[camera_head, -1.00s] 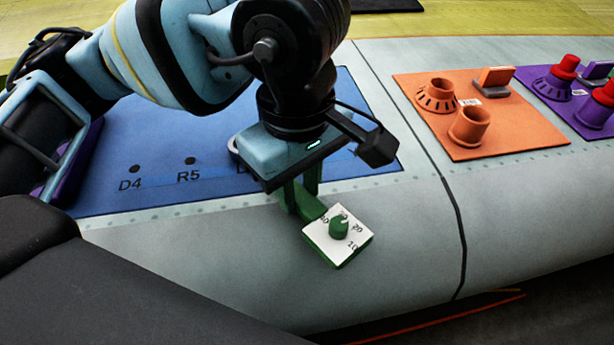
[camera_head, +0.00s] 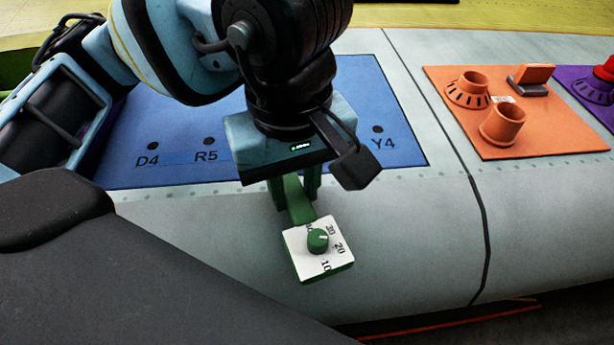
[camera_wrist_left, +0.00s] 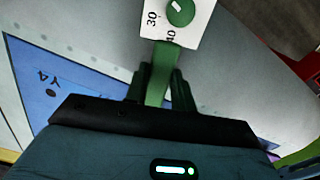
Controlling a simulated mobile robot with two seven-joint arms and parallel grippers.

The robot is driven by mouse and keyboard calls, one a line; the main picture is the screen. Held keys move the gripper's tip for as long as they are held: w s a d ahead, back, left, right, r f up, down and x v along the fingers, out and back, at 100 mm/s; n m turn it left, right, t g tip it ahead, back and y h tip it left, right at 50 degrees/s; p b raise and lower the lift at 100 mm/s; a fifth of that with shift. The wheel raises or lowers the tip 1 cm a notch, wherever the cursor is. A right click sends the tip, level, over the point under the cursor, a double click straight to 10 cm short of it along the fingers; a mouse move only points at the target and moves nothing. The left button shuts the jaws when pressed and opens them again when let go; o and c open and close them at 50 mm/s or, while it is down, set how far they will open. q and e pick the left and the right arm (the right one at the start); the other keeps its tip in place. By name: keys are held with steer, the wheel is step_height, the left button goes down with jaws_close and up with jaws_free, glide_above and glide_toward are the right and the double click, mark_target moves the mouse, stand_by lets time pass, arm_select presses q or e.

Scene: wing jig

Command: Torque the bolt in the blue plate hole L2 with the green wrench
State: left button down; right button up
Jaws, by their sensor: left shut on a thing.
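The green wrench (camera_head: 318,242) has a white square dial plate with numbers and a green knob. My left gripper (camera_head: 298,192) is shut on its green handle, and the dial end points toward the front of the wing. In the left wrist view the wrench's handle (camera_wrist_left: 159,72) sits between the fingers. The blue plate (camera_head: 120,172) lies on the wing behind the gripper. Its holes D4, R5 and Y4 (camera_head: 377,129) show. Hole L2 and any bolt in it are not visible; my gripper and arm cover the middle of the plate. My right gripper is not in view.
An orange plate (camera_head: 548,135) with two round orange sockets and an orange block lies to the right on the wing. A purple plate (camera_head: 590,95) with a red-topped part is at the right edge. The grey wing surface (camera_head: 400,240) in front is clear.

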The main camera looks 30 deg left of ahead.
arm_select(q)
steer(key=shift+s+a+m, duration=0.25)
steer(key=shift+s+m, duration=0.05)
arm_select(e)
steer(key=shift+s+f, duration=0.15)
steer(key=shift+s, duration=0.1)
arm_select(q)
steer(key=shift+s+a+m+b, duration=0.5)
steer(key=shift+s+a+m, duration=0.1)
steer(key=shift+a+m, duration=0.25)
steer(key=shift+s+a+m, duration=0.2)
steer(key=shift+m, duration=0.15)
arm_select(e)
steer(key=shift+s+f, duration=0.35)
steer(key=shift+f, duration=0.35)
arm_select(q)
steer(key=shift+a, duration=0.1)
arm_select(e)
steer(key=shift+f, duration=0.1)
